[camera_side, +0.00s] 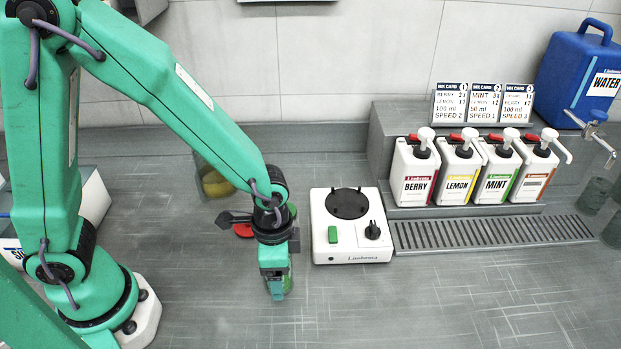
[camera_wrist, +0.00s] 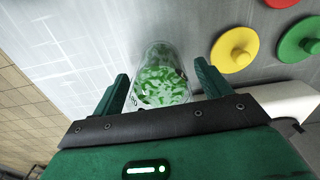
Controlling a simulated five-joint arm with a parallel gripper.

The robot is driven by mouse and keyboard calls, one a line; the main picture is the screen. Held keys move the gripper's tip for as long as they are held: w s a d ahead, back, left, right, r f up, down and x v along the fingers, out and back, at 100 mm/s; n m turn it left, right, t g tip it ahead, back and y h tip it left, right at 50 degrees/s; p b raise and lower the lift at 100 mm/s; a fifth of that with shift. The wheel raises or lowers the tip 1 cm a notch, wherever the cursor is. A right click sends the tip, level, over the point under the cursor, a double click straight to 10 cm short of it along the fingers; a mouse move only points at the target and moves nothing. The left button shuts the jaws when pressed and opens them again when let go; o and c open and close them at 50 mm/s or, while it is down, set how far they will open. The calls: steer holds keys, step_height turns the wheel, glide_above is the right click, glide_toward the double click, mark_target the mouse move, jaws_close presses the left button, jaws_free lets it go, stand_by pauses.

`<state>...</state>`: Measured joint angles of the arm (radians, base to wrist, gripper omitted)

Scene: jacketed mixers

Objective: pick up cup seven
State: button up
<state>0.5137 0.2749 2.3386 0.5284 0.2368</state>
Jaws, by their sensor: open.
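A clear cup with green bits inside (camera_wrist: 160,78) stands between the two fingers of my gripper (camera_wrist: 163,84) in the wrist view. Dark lettering shows on its left side, but I cannot read a number. The fingers are open, one on each side of the cup, and a gap shows beside each. In the side view my gripper (camera_side: 277,284) points down low over the counter, left of and in front of the white mixer base. There it hides most of the cup, of which only a little green shows.
The white mixer base (camera_side: 350,249) stands close to the right. A container with yellow contents (camera_side: 213,186) is behind my arm. A red lid (camera_side: 243,231) lies near; the wrist view shows yellow (camera_wrist: 233,50) and green (camera_wrist: 300,40) lids. Dispensers (camera_side: 415,170) stand at right. The front counter is clear.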

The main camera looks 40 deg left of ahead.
steer(key=shift+f, duration=0.7)
steer(key=shift+c, duration=0.3)
steer(key=c, duration=1)
